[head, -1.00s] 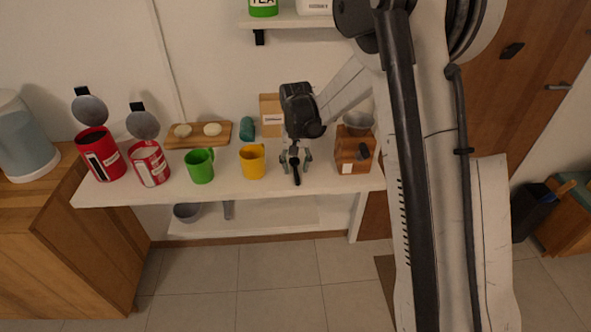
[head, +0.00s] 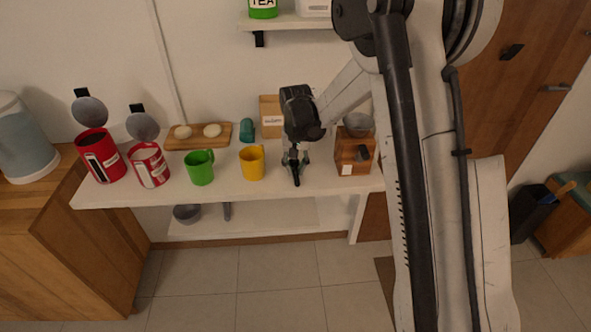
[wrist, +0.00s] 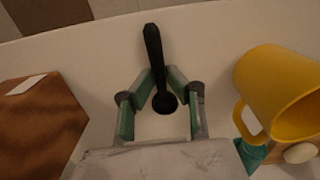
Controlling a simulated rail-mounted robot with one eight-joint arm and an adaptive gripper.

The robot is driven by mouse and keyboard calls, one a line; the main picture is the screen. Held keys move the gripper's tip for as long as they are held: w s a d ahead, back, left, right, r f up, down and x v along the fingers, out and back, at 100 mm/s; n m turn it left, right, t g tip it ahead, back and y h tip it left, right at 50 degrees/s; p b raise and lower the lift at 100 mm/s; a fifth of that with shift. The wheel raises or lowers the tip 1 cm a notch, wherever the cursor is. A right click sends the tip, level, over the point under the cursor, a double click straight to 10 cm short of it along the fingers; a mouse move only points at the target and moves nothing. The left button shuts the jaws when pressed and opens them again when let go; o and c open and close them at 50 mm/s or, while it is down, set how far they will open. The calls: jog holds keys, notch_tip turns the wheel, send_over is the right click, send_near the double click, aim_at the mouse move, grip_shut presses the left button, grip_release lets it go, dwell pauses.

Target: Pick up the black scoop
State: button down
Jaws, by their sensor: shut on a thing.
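The black scoop (wrist: 153,50) is between the fingers of my gripper (wrist: 160,88) in the wrist view. Its round bowl lies toward the palm and its handle points away, toward the white shelf's front edge. My gripper is shut on the scoop near where the handle meets the bowl. In the head view, my gripper (head: 294,160) points down at the white shelf (head: 225,188), and the scoop's dark handle (head: 296,178) shows below it. I cannot tell whether the scoop touches the shelf.
A yellow mug (head: 252,163) stands left of my gripper, with a green mug (head: 200,168) farther left. A wooden box (head: 352,155) stands to the right. Two red canisters (head: 100,156) with open lids stand at the left end. The front strip of shelf is clear.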

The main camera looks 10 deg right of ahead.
aim_at(294, 171)
jog(key=r, duration=0.4)
jog(key=shift+s+a+r, duration=0.15)
jog(key=shift+a+r, duration=0.05)
jog(key=shift+a, duration=0.1)
jog(key=s+a+r, duration=0.6)
jog(key=a, duration=0.3)
jog(key=shift+r, duration=0.2)
jog(key=shift+a, duration=0.1)
